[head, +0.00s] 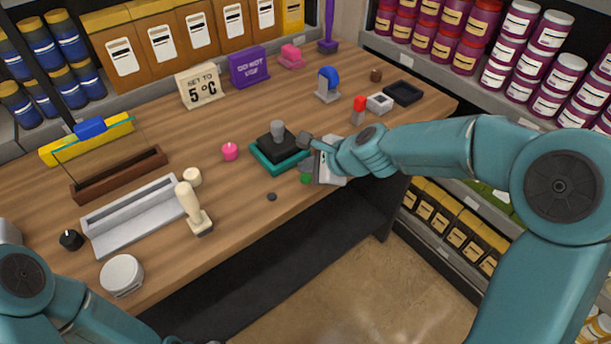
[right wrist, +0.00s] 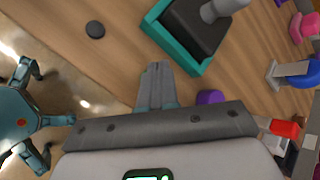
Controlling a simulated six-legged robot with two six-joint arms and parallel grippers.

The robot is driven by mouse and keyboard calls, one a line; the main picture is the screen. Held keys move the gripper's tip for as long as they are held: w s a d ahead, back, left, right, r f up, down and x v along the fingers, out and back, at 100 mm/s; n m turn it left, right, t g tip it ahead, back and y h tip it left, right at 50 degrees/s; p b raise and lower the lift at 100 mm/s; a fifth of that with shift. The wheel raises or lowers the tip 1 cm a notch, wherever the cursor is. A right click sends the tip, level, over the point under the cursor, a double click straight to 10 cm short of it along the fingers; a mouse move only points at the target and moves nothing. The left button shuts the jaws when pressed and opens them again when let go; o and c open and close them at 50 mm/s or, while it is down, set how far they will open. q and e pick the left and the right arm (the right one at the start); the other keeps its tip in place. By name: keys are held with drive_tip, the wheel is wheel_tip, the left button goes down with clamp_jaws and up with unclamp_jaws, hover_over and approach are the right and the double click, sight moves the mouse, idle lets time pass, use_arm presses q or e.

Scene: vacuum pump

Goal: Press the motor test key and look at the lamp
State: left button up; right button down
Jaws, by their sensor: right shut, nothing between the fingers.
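My right gripper (head: 307,168) is low over the front of the bench, just right of a black block with a grey knob on a teal base (head: 279,148). Its fingers are shut and empty in the right wrist view (right wrist: 156,70). A small green round piece (head: 306,178) shows by the fingertips, mostly hidden; I cannot tell whether they touch it or whether it is the key. A small dark disc (head: 271,197) lies left of the gripper, also in the right wrist view (right wrist: 95,29). I cannot identify the lamp with certainty.
A red-topped piece (head: 359,109) stands at the bench's right, beside a black tray (head: 403,93). A pink knob (head: 230,151) and cream-handled stamp (head: 193,209) stand left. A grey tray (head: 135,217) lies farther left. Wood near the dark disc is clear.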

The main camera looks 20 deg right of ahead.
sight(308, 179)
idle(0.6)
drive_tip(key=shift+f+b, duration=0.4)
drive_tip(key=shift+f, duration=0.1)
drive_tip(key=shift+f+b, duration=0.35)
idle(0.4)
drive_tip(key=shift+r, duration=0.1)
drive_tip(key=shift+r+p, duration=0.75)
drive_tip(key=shift+p, duration=0.05)
wheel_tip(308, 179, up, 5)
drive_tip(key=p, duration=0.5)
